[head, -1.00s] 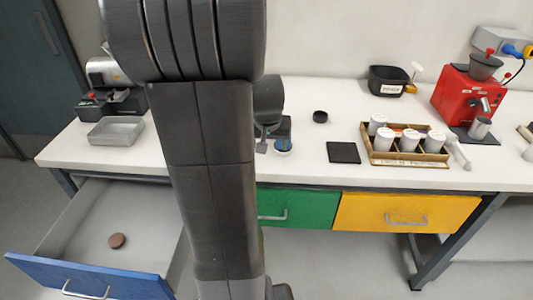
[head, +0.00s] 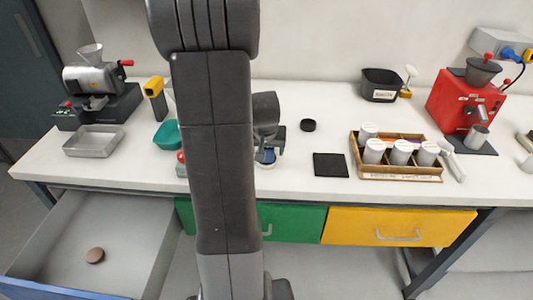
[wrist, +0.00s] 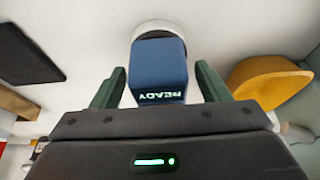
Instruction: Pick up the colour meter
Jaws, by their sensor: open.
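The colour meter, a blue block with a lit READY display on a round white base, stands on the white bench (head: 300,185). In the wrist view the colour meter (wrist: 158,65) lies between the two dark green fingers of my gripper (wrist: 160,80). The fingers are open, with a gap on each side of it. In the head view my gripper (head: 268,138) hangs over the bench and hides most of the meter; a bit of blue (head: 265,156) shows just below it.
A black mat (head: 331,165) and a wooden tray (head: 400,174) of white jars lie to the right. A teal bowl (head: 165,135) and yellow handheld device (head: 155,100) stand left. The blue-fronted drawer (head: 110,225) is open, with a brown disc (head: 95,255) inside.

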